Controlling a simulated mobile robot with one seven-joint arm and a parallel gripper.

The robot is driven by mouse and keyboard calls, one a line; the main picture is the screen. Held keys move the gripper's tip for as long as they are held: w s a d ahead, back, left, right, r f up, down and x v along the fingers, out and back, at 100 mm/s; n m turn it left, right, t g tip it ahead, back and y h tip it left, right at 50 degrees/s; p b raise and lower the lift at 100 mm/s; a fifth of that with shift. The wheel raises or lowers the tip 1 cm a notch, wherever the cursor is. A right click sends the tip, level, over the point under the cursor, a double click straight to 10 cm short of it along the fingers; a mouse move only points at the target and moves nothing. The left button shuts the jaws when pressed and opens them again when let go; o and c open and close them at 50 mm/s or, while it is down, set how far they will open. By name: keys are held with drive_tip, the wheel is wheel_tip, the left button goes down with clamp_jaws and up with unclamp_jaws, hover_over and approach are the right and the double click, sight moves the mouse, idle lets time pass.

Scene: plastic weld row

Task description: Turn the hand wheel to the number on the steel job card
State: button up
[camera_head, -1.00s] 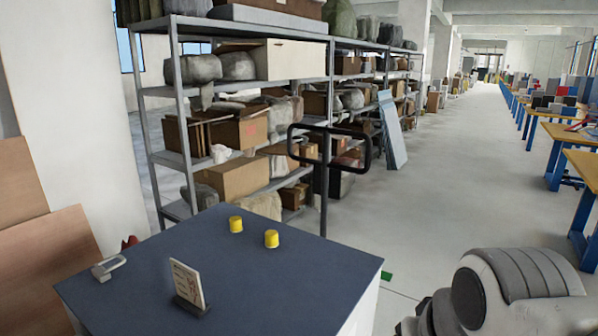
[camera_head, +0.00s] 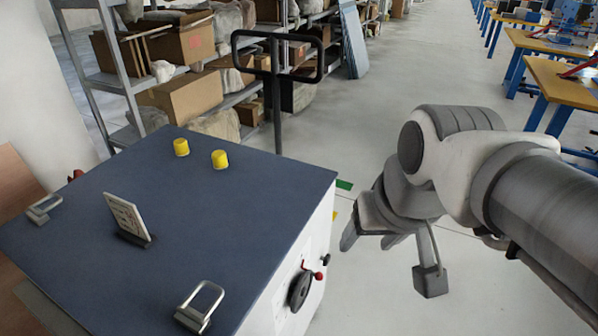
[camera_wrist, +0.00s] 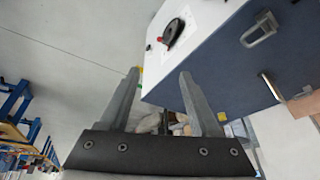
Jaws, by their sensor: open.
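The hand wheel (camera_head: 300,290) is a dark disc with a red knob on the white side of the blue-topped cabinet (camera_head: 240,195). It also shows in the wrist view (camera_wrist: 174,31), above and beyond my fingers. A pale card (camera_head: 126,217) stands tilted in a dark holder on the cabinet top; its marks are too small to read, and I cannot tell if it is steel. My gripper (camera_head: 368,240) is open and empty, to the right of the cabinet and apart from the wheel. Its two fingers also show in the wrist view (camera_wrist: 160,75).
Two yellow cylinders (camera_head: 200,153) stand near the cabinet's back edge. Metal handles lie at the top's left (camera_head: 44,208) and front (camera_head: 200,306). A black post frame (camera_head: 277,60) rises behind the cabinet. Clear floor (camera_head: 400,80) lies behind my arm, with workbenches at right.

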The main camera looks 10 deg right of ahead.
sight(305, 293)
drive_tip(key=w+d+f+m+g+y+b, duration=0.3)
drive_tip(key=w+f+m+y+b, duration=0.25)
drive_tip(key=f, duration=0.65)
drive_tip(key=w+d+f+m+g+y+b, duration=0.35)
drive_tip(key=w+f+m+b, duration=0.2)
drive_tip(key=f, duration=0.65)
drive_tip(key=w+d+f+m+t+y+b, duration=0.25)
drive_tip(key=d+f+m+t+y, duration=0.2)
drive_tip(key=f, duration=0.55)
drive_tip(key=w+d+f+m+t+y+b, duration=0.2)
drive_tip(key=d+f+m+t+y+b, duration=0.25)
drive_tip(key=f, duration=0.55)
drive_tip(key=w+a+b, duration=0.1)
drive_tip(key=w+a, duration=0.2)
drive_tip(key=a, duration=0.4)
drive_tip(key=w+a+m+h+b, duration=0.1)
drive_tip(key=w+a, duration=0.3)
drive_tip(key=a, duration=0.4)
drive_tip(key=shift+h, duration=0.3)
drive_tip(key=shift+c, duration=0.3)
clamp_jaws()
drive_tip(key=shift+d, duration=0.1)
